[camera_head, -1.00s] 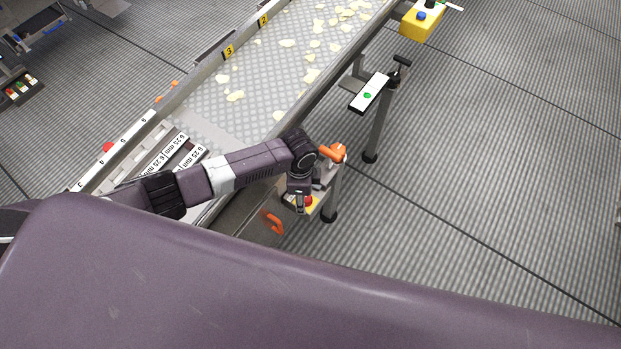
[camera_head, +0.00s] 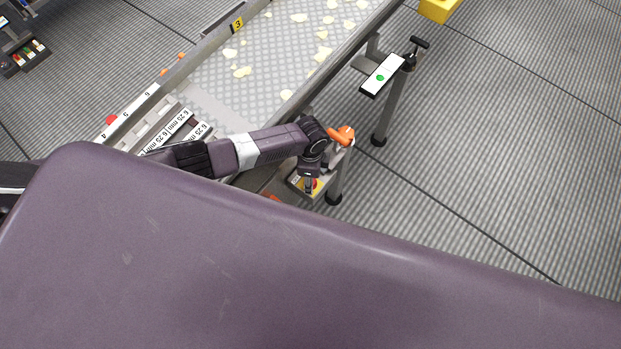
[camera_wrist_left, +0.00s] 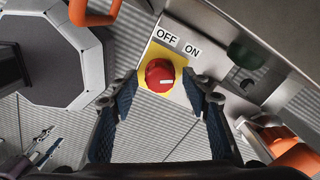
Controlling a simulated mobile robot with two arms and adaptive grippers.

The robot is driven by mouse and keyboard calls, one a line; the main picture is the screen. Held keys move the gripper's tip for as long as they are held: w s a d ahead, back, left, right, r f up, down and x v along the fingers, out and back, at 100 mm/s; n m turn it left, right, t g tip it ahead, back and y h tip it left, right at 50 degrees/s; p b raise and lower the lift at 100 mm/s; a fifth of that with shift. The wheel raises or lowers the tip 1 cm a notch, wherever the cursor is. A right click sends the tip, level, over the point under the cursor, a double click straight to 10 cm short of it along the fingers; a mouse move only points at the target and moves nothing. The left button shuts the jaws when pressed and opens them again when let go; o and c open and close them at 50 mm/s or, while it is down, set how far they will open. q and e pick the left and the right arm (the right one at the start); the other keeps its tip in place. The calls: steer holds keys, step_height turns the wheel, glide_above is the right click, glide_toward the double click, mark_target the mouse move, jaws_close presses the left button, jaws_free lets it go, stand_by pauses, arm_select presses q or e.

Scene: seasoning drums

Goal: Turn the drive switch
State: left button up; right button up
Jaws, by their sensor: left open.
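The drive switch is a red round knob (camera_wrist_left: 159,75) on a yellow plate (camera_wrist_left: 183,62), with OFF and ON labels above it in the left wrist view.
An orange handle (camera_head: 341,136) sits close to my left wrist. The conveyor (camera_head: 240,95) carries pale flakes behind my arm. A white panel with a green button (camera_head: 380,77) stands on a post to the right. The floor at the right is clear.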

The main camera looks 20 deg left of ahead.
arm_select(q)
steer(key=shift+f, duration=0.2)
arm_select(e)
steer(key=shift+w, duration=0.35)
arm_select(q)
steer(key=c, duration=1.2)
steer(key=shift+o, duration=0.2)
arm_select(e)
steer(key=shift+s, duration=0.35)
